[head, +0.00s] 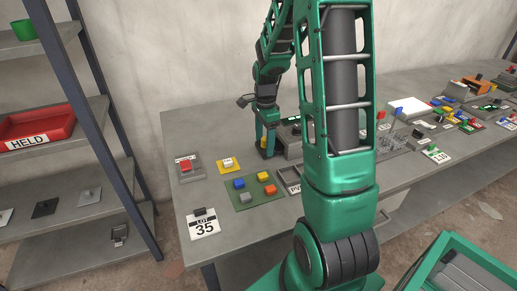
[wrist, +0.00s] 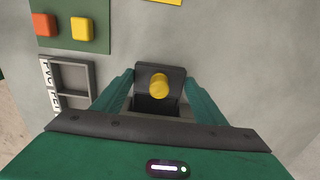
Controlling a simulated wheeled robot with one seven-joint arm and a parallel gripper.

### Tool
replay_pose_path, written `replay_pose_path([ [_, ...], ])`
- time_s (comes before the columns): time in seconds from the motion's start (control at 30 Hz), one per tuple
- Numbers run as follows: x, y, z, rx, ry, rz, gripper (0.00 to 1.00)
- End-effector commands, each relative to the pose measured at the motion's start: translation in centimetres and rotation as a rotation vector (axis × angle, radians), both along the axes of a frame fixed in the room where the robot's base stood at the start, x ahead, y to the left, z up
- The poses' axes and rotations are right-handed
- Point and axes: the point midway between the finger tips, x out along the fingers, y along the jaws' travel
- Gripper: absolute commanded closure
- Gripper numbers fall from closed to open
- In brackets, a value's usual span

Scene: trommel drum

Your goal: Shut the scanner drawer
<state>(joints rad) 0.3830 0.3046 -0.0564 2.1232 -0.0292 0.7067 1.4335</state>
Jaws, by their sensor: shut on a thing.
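The scanner drawer shows in the wrist view as a dark front (wrist: 144,73) with a round yellow knob (wrist: 159,86). A dark opening lies just below it in the picture. My gripper (wrist: 160,76) has one green finger on each side of the dark front and is shut on it. In the head view my gripper (head: 266,138) points down at the table, beside a grey housing (head: 291,147) that looks like the scanner. My own arm hides much of that housing, so how far the drawer stands out cannot be told.
A green mat (head: 254,193) with several coloured blocks and a small labelled grey tray (wrist: 92,76) lie close by. The table's right side is crowded; a shelf holds a red HELD bin (head: 37,128).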

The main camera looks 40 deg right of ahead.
Motion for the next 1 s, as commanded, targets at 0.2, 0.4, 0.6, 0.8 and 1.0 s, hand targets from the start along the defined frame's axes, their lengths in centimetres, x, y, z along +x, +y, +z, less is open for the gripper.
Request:
replay_pose_path([
  [0.2,0.4,-0.9,0.3,-0.007,-0.016,0.001,0.48],
  [0.4,0.2,-1.6,0.3,-0.007,-0.016,0.002,0.48],
  [0.6,0.0,-2.3,0.3,-0.007,-0.017,0.0,0.47],
  [0.8,-0.2,-2.9,0.3,-0.008,-0.016,0.001,0.48],
  [1.0,-0.3,-3.2,0.3,-0.008,-0.016,0.002,0.47],
])
